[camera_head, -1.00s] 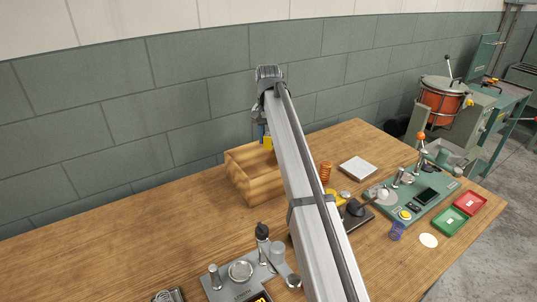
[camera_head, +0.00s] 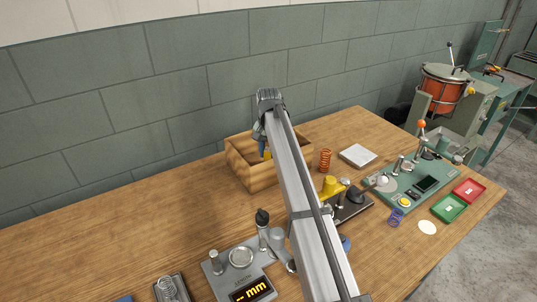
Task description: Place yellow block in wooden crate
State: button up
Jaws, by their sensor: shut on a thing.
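My gripper (camera_head: 265,153) shows only partly beside my arm, with a bluish finger pointing down into the crate's opening. It is shut on the yellow block (camera_head: 268,156), of which only a small patch shows. The block appears at or just below the crate's rim level. I cannot tell whether it touches the crate floor.
An orange spring (camera_head: 326,160) and a pale square tray (camera_head: 357,155) stand right of the crate. A green fixture (camera_head: 412,190) is farther right, with a red tray (camera_head: 468,190) and a green tray (camera_head: 449,208). A measuring device (camera_head: 239,272) is in front. The bench's left is clear.

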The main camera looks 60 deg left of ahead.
jog(key=shift+f, duration=0.65)
jog(key=shift+f, duration=0.15)
jog(key=o, duration=1)
notch_tip(320, 180, up, 12)
jog(key=shift+r, duration=0.15)
